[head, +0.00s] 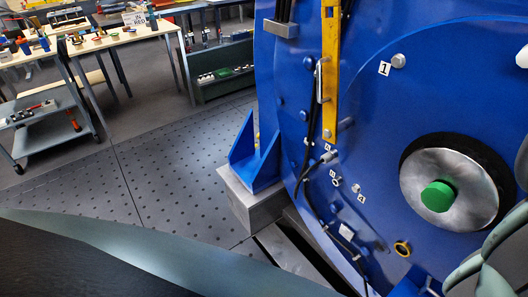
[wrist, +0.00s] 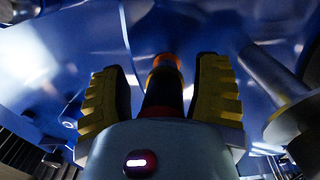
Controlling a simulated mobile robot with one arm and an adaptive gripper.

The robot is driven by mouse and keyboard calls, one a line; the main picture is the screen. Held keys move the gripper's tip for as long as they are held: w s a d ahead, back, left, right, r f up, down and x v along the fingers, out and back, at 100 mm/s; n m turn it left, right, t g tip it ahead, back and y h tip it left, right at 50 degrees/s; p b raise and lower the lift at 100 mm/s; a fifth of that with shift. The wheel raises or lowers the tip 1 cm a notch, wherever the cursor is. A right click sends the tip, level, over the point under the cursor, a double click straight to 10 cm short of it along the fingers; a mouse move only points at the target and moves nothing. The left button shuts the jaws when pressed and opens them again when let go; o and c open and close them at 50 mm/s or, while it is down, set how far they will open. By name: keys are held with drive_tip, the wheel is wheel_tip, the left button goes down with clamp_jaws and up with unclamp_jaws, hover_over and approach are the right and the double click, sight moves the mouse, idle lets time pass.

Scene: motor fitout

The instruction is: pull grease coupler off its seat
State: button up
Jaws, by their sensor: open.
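In the wrist view my gripper (wrist: 162,88) is open, with a yellow-and-black ribbed finger on each side. A dark cylindrical piece with an orange band (wrist: 164,62) stands between the fingers, with a visible gap on both sides. I cannot tell whether it is the grease coupler. In the head view a grey metal fitting (head: 327,157) with a black hose sits on the blue motor face (head: 370,130). It may be the coupler on its seat, but it is too small to be sure. My gripper does not show in the head view.
A yellow vertical bar (head: 331,70) and black hoses run beside the fittings. Workbenches (head: 110,38) and a cart (head: 45,125) stand back left. Perforated floor between is clear.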

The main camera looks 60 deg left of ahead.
drive_tip(key=shift+w+a+r+y+p, duration=0.3)
drive_tip(key=shift+w+a+r+p, duration=0.1)
drive_tip(key=shift+w+a+r, duration=0.2)
idle(0.6)
clamp_jaws()
idle(0.6)
drive_tip(key=shift+s+r, duration=0.25)
drive_tip(key=shift+r, duration=0.15)
drive_tip(key=shift+s+r+p, duration=0.15)
drive_tip(key=shift+s+p, duration=0.15)
drive_tip(key=shift+s, duration=0.1)
drive_tip(key=shift+s+d+f+p, duration=0.1)
drive_tip(key=shift+s+f, duration=0.05)
drive_tip(key=shift+s, duration=0.45)
drive_tip(key=shift+s+d+f+p, duration=0.1)
drive_tip(key=shift+s+f, duration=0.05)
drive_tip(key=shift+s, duration=0.5)
drive_tip(key=shift+s+d+f+p, duration=0.1)
drive_tip(key=shift+s+f, duration=0.05)
drive_tip(key=shift+s, duration=0.45)
